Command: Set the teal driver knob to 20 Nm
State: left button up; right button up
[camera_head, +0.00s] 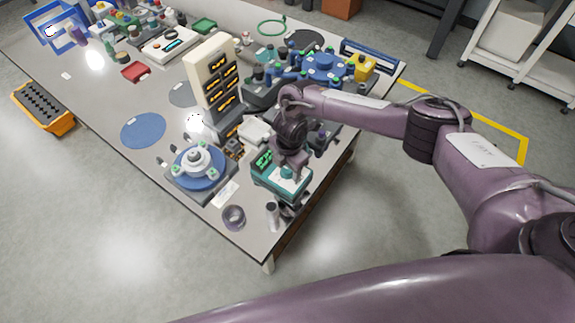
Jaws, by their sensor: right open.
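A teal-cased unit (268,183) with a green lit display (262,160) and a pale top stands near the front corner of the table. My right gripper (289,170) points down just over its top. The gripper is small and dark here; it is open, and I cannot tell whether its fingers surround or touch a knob. No teal knob can be made out clearly, and the gripper covers part of the unit's top. The numbers on the display are too small to read. My left gripper is not in view.
A blue round fixture (188,176) stands left of the teal unit, with a grey ring (234,216) in front. A cream panel with amber displays (209,72) rises behind. Several small parts crowd the right edge. A blue disc (143,130) lies on clearer table at left.

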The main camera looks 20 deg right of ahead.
jog(key=c, duration=1)
jog(key=shift+o, duration=0.2)
jog(key=shift+m, duration=0.3)
jog(key=m+p, duration=0.2)
jog(key=m, duration=0.2)
jog(key=shift+a+r+p, duration=0.1)
jog(key=shift+r+p, duration=0.05)
jog(key=shift+p, duration=0.25)
jog(key=shift+m+p, duration=0.85)
jog(key=shift+m, duration=0.75)
jog(key=o, duration=1)
jog(key=shift+c, duration=0.2)
